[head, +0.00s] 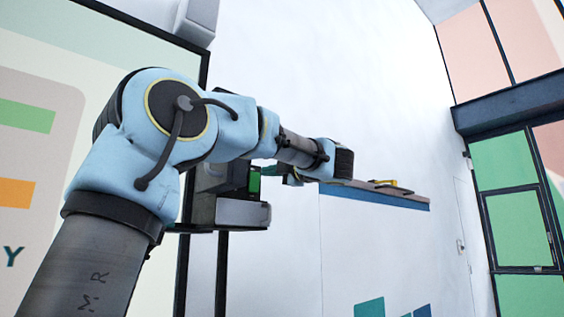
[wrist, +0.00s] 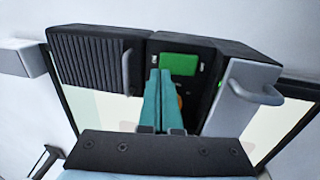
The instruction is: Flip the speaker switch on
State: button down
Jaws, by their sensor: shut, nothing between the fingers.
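The speaker unit shows in the wrist view as a dark box with a ribbed front (wrist: 90,62) and a grey handle, at upper left. Beside it is a dark panel with a green screen (wrist: 179,64) and small pale markings. My gripper (wrist: 160,74) has its two teal fingers shut together with nothing between them, in front of this panel, just below and left of the screen. An orange part (wrist: 180,101) shows at the right edge of the fingers, mostly hidden. I cannot make out the switch or its position. Whether the fingertips touch the panel is unclear.
A light grey box (wrist: 245,85) with a handle stands right of the panel. In the head view, the equipment (head: 243,212) is partly behind my arm.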

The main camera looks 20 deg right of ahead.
aim_at(256, 172)
jog(key=shift+p+x, duration=0.45)
jog(key=shift+x, duration=0.7)
jog(key=shift+w+a, duration=0.2)
jog(key=shift+w, duration=0.2)
